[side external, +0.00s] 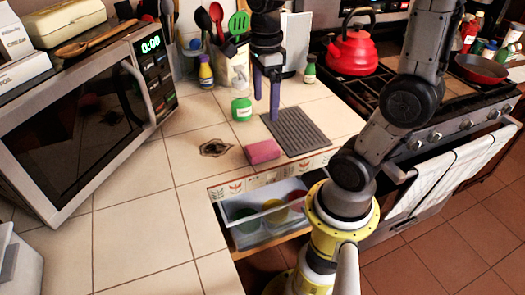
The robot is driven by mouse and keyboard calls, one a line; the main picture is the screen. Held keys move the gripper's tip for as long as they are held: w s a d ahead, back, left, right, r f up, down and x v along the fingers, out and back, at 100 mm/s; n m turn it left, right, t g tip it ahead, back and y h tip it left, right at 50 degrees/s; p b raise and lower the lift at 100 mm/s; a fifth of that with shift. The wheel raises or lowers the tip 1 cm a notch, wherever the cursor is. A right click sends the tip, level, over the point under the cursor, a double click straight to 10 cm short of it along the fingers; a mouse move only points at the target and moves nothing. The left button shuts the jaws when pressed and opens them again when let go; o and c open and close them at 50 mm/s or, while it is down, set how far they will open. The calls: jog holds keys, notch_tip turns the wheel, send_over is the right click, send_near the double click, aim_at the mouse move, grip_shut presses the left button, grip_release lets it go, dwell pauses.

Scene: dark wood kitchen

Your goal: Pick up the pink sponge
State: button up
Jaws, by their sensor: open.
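The pink sponge (263,151) lies flat on the tiled counter, near its front edge and just left of the grey ribbed mat (295,131). My gripper (266,108) points down with its two purple-blue fingers apart and nothing between them. In the picture it is above and slightly right of the sponge, near the back left part of the mat. How high the fingertips are over the counter is hard to tell from this one view.
A green jar (241,109) stands left of my gripper. A dark ornate piece (215,147) lies left of the sponge. An open drawer (262,215) with coloured bowls is below the counter edge. The microwave (85,110) is left; a red kettle (352,52) is on the stove.

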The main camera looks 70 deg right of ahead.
aim_at(264, 146)
notch_tip(264, 146, down, 14)
jog(key=shift+w+r, duration=0.1)
jog(key=shift+r, duration=0.15)
dwell(0.4)
jog(key=shift+c, duration=0.3)
jog(key=c, duration=1.3)
jog(key=shift+r, duration=0.1)
jog(key=shift+d+r, duration=0.1)
jog(key=shift+r, duration=0.5)
jog(key=s+a+r, duration=0.5)
jog(key=s+r, duration=0.6)
jog(key=s, duration=0.2)
jog(key=shift+r, duration=0.3)
